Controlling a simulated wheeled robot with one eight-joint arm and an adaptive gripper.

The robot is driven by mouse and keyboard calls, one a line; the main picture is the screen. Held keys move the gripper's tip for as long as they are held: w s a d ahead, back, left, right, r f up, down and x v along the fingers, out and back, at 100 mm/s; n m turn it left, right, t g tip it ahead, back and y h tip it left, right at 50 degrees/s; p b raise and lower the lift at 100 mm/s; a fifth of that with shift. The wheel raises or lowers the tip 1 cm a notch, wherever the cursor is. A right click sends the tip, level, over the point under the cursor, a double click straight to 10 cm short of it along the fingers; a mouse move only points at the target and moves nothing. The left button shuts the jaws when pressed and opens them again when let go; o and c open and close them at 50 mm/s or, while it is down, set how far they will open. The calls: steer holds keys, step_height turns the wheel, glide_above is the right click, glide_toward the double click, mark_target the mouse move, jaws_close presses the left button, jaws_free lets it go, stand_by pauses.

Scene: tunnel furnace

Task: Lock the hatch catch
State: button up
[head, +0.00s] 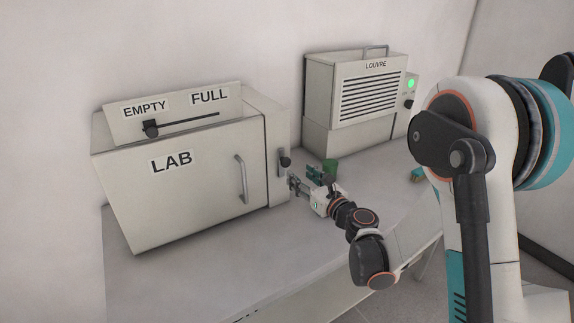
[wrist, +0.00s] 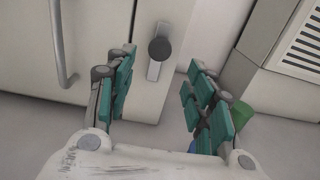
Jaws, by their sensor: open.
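The hatch catch (head: 284,162) is a dark knob on a light metal plate at the right side of the LAB furnace's front. The furnace's LAB hatch door (head: 190,190) appears closed, with a vertical bar handle (head: 241,179). My gripper (head: 299,182) is open and empty, just in front of and slightly below the catch. In the wrist view its green-padded fingers (wrist: 160,88) are spread, with the catch beyond and between them, apart from both.
A LOUVRE unit (head: 372,96) with a green light stands at the back right. A green cylinder (head: 330,166) stands behind my gripper. A slider (head: 151,128) marked EMPTY and FULL is on top of the furnace. The bench's front (head: 230,262) is clear.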

mark_target(287, 164)
steer(key=b+x, duration=0.1)
steer(key=x, duration=0.8)
steer(key=shift+w+a+b, duration=0.2)
steer(key=shift+w+b, duration=0.05)
steer(key=shift+b, duration=0.1)
jaws_close()
